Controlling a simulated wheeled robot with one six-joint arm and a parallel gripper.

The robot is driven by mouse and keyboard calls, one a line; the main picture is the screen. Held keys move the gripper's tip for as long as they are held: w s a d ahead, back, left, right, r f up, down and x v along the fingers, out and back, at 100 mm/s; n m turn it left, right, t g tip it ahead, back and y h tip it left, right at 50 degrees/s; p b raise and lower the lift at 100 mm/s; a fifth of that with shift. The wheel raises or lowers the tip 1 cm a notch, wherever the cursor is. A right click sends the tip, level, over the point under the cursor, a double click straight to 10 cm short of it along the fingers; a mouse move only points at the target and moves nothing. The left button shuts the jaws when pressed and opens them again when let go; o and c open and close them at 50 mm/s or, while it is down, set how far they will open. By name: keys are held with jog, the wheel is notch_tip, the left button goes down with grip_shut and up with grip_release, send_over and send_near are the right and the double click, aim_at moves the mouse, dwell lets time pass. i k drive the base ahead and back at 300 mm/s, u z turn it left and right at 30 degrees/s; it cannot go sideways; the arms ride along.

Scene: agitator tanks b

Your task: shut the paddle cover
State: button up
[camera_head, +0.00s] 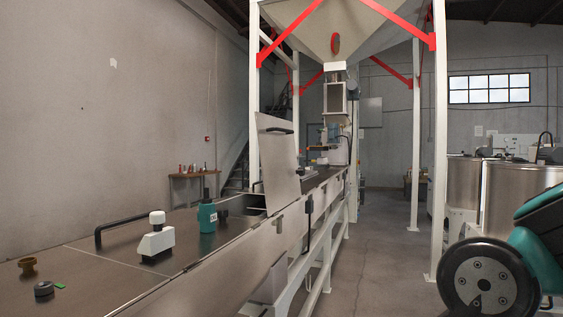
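The paddle cover (278,162) is a flat light-grey metal plate. It stands open, close to upright, above the long metal trough. A black bar handle (279,130) sits near its top edge. The opening in the trough shows in part at the foot of the cover, as a dark gap (242,211). My gripper is not in this view, so its place relative to the cover does not show.
On the near trough top (110,275) stand a black bar handle (120,227), a white fitting (157,240) and a teal cylinder (207,217). White posts (440,150) carry a hopper (350,28) overhead. Steel tanks (510,192) stand right. The aisle floor (385,235) is clear.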

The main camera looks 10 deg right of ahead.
aim_at(280, 171)
jog(key=z, duration=0.1)
jog(key=i, duration=1.95)
jog(key=z, duration=0.65)
